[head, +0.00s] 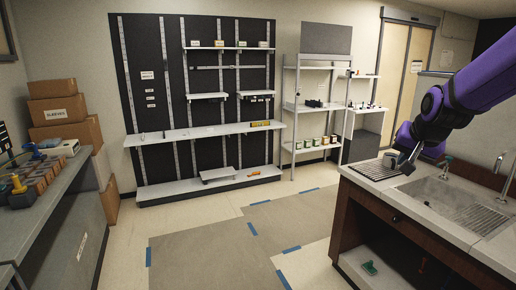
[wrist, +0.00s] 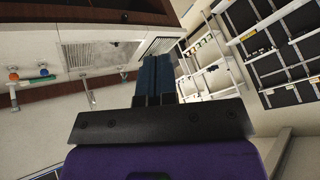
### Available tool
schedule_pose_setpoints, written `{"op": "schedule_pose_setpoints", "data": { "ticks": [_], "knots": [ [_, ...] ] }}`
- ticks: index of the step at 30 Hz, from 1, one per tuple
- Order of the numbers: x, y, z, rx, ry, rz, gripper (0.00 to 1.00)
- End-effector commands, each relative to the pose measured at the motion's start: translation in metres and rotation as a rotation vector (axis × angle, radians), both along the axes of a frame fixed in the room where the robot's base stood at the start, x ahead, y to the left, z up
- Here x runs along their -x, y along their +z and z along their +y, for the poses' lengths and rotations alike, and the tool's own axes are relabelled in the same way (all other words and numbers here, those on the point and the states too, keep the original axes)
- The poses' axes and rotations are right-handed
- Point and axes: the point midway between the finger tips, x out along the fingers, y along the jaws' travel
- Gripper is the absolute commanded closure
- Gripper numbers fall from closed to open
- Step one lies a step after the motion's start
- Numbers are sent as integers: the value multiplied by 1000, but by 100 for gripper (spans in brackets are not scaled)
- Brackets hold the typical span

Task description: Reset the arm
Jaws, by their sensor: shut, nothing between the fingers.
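My purple arm (head: 480,85) reaches in from the right in the head view, its dark wrist bent down. My gripper (head: 405,167) points down over the counter near the sink (head: 450,200). In the wrist view my gripper (wrist: 155,72) has its two dark fingers together, with nothing held. A grey cup (head: 389,158) stands close to the left of the gripper, by a slatted drain mat (head: 368,170). I cannot tell whether the gripper touches the cup.
A wall rack with shelves (head: 205,133) stands at the back, beside a white shelf unit (head: 312,105). Cardboard boxes (head: 60,108) and another counter (head: 50,200) are at left. The floor with grey mats (head: 205,262) is open. A green item (head: 369,268) lies under the sink counter.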

Motion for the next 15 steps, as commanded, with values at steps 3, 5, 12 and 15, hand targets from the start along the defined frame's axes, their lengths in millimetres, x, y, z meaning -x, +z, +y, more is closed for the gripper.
{"op": "schedule_pose_setpoints", "data": {
  "ticks": [3, 5, 12, 15],
  "knots": [
    [40, 21, 15, 24, 70, 13, 100],
    [59, 29, 21, 37, 106, 24, 100],
    [140, 50, 42, 98, 243, 63, 100],
    [173, 53, 49, 126, 297, 81, 100]
  ]
}}
